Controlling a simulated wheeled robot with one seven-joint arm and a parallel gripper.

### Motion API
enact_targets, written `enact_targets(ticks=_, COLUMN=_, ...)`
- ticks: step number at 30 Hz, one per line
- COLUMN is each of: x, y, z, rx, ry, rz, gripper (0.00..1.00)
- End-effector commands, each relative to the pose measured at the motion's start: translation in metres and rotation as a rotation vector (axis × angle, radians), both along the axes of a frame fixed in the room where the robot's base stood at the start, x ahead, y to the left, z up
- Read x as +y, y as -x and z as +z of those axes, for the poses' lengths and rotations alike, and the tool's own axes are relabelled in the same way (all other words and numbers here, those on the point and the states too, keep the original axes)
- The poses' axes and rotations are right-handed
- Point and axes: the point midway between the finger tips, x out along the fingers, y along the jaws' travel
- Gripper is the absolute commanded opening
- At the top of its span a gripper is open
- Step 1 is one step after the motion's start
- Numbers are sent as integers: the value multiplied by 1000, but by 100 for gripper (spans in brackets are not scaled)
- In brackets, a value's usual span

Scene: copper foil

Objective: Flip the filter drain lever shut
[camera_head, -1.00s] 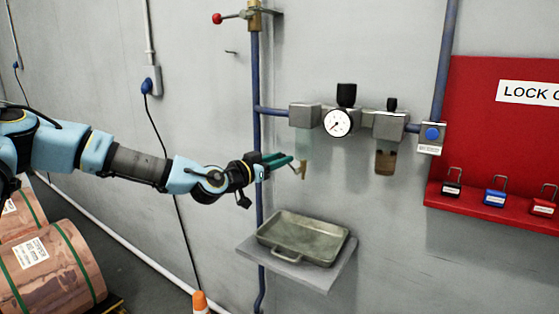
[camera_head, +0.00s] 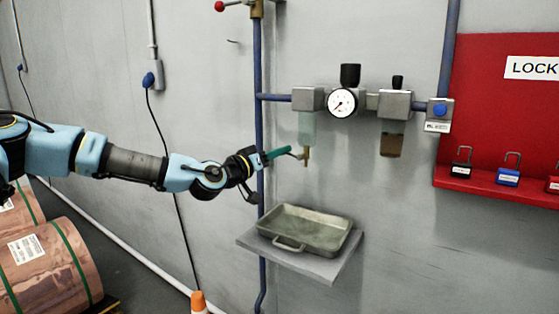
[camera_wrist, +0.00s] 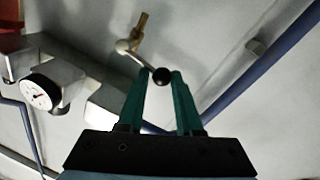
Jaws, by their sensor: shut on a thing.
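The filter bowl (camera_head: 307,126) hangs under the left block of the wall unit, with a brass drain (camera_head: 306,156) below it. The drain lever (camera_head: 297,155) sticks out to the left of the drain. In the wrist view the lever (camera_wrist: 128,48) runs from the brass drain (camera_wrist: 140,25) to a black ball knob (camera_wrist: 161,76). My gripper (camera_head: 288,151) reaches in from the left with its green fingers. The fingertips are shut on the knob, one on each side of it. In the head view the fingers hide the knob.
A gauge (camera_head: 342,103) and a second bowl (camera_head: 391,145) sit to the right. A metal tray (camera_head: 302,230) stands on a shelf (camera_head: 332,269) below the drain. A blue vertical pipe (camera_head: 259,70) runs close by my gripper. A red lock board (camera_head: 480,120) is at right.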

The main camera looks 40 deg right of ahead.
Motion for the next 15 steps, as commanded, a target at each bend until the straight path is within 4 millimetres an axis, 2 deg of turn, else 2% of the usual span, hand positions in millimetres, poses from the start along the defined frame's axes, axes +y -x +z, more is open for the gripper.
enact_targets(ticks=1, x=0, y=2, z=-12, rx=31, ry=0, rz=-6, gripper=0)
enact_targets(ticks=15, x=0, y=4, z=-17, rx=195, ry=40, rz=-10, gripper=0)
